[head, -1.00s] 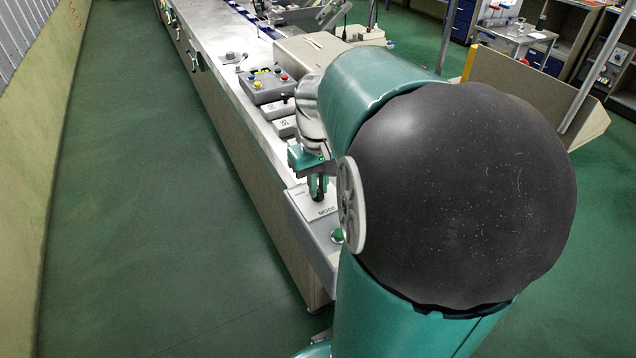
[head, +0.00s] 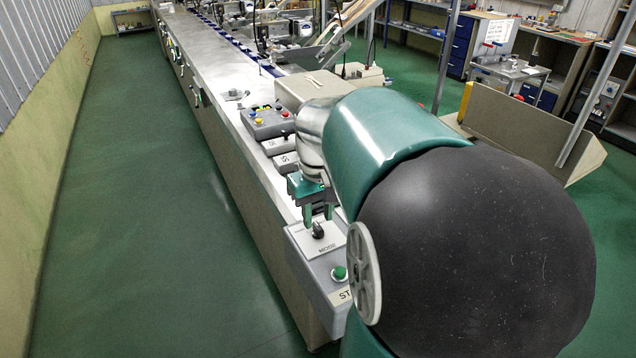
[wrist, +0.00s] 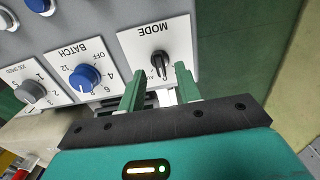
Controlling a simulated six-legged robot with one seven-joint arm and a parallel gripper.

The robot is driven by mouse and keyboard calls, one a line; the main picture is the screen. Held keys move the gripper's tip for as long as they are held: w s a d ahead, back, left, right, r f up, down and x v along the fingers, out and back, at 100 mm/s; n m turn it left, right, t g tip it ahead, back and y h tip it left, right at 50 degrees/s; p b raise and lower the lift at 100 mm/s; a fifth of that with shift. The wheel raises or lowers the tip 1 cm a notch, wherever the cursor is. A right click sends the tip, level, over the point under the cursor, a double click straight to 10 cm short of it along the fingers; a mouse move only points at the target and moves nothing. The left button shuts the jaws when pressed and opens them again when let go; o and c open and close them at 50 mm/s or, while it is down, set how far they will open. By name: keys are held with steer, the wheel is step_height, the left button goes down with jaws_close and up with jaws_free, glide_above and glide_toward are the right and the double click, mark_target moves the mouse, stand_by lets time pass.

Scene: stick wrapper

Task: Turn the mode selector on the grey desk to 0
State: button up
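The mode selector (head: 318,231) is a small black knob on a white plate marked MODE, on the grey desk's near end. In the wrist view the knob (wrist: 159,62) stands just beyond and between my fingertips, with its plate upside down. Its pointer direction and scale marks are too small to read surely. My gripper (head: 318,216) is over the plate, its two green fingers apart. In the wrist view the open gripper (wrist: 160,72) has nothing between its fingers, and the knob looks free of them.
A green button (head: 339,272) sits on the desk nearer than the plate. A blue BATCH knob (wrist: 84,78) and a grey knob (wrist: 31,91) are beside the mode plate. A grey box with coloured buttons (head: 268,122) is farther along the bench. Green floor lies clear at left.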

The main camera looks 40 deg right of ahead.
mark_target(317, 226)
step_height(317, 226, up, 12)
steer(key=shift+f, duration=0.25)
steer(key=shift+a, duration=0.1)
stand_by(0.4)
steer(key=s+a+f+n+t, duration=0.1)
steer(key=a+f+t, duration=0.1)
steer(key=a, duration=0.5)
steer(key=s+a+f+n+t, duration=0.1)
steer(key=s+a+f, duration=0.1)
steer(key=a, duration=0.6)
steer(key=s+a+f+n+t, duration=0.1)
steer(key=a+f+t, duration=0.1)
steer(key=a, duration=0.6)
steer(key=shift+s+f+t, duration=0.3)
steer(key=shift+f, duration=0.5)
